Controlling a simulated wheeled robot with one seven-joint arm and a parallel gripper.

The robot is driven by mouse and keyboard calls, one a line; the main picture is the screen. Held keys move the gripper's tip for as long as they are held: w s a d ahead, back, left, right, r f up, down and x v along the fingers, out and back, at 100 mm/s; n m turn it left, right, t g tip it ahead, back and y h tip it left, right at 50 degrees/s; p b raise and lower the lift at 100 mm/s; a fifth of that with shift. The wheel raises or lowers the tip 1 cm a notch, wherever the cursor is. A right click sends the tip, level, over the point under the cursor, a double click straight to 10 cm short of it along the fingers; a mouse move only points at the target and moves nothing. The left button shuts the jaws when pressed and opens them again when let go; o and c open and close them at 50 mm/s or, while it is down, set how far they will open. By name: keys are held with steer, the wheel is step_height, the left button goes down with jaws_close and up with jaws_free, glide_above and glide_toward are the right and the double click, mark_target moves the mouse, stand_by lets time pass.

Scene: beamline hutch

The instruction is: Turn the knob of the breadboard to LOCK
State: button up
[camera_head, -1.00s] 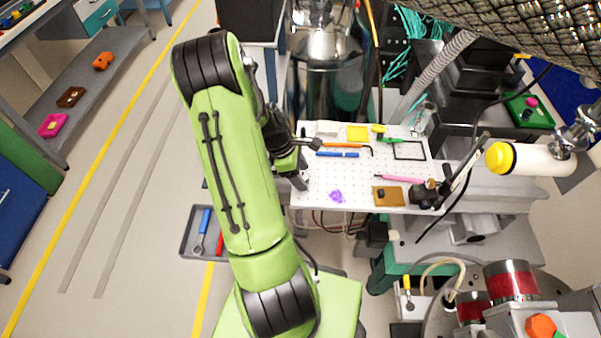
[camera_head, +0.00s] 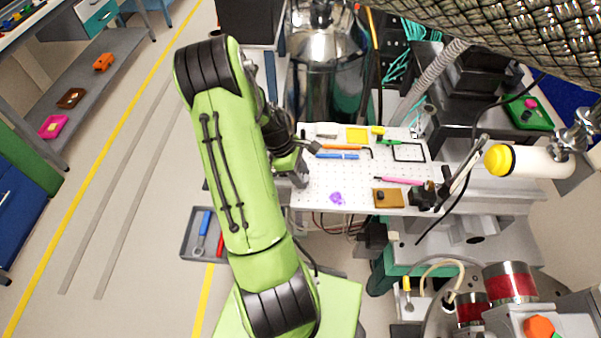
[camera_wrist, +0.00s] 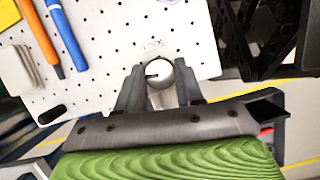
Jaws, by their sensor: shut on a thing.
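The breadboard (camera_head: 352,178) is a white perforated plate on the bench in the head view. It fills the upper left of the wrist view (camera_wrist: 108,52). My gripper (camera_wrist: 158,84) is shut on the knob, one finger on each side. In the head view my gripper (camera_head: 298,176) is at the board's left edge and hides the knob.
On the board lie a blue pen (camera_head: 337,156), an orange tool (camera_head: 343,147), a pink pen (camera_head: 400,181), a purple piece (camera_head: 336,198) and a brown block (camera_head: 389,198). A grey tray with tools (camera_head: 190,248) is below left. Open floor lies left.

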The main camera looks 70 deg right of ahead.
steer(key=m, duration=0.1)
steer(key=m+y, duration=0.1)
steer(key=m, duration=0.1)
steer(key=shift+d+m+y, duration=0.2)
steer(key=shift+m+y, duration=0.1)
steer(key=m+t+y, duration=0.1)
steer(key=m, duration=0.3)
steer(key=shift+s+d+m, duration=0.1)
steer(key=shift+m, duration=0.2)
steer(key=m, duration=0.2)
steer(key=m+t+y, duration=0.1)
steer(key=m, duration=0.1)
steer(key=shift+y, duration=0.3)
steer(key=shift+s+d+m+t, duration=0.1)
steer(key=shift+m+t, duration=0.7)
steer(key=shift+m, duration=1.1)
steer(key=shift+y, duration=0.3)
steer(key=o, duration=1)
steer(key=shift+o, duration=0.2)
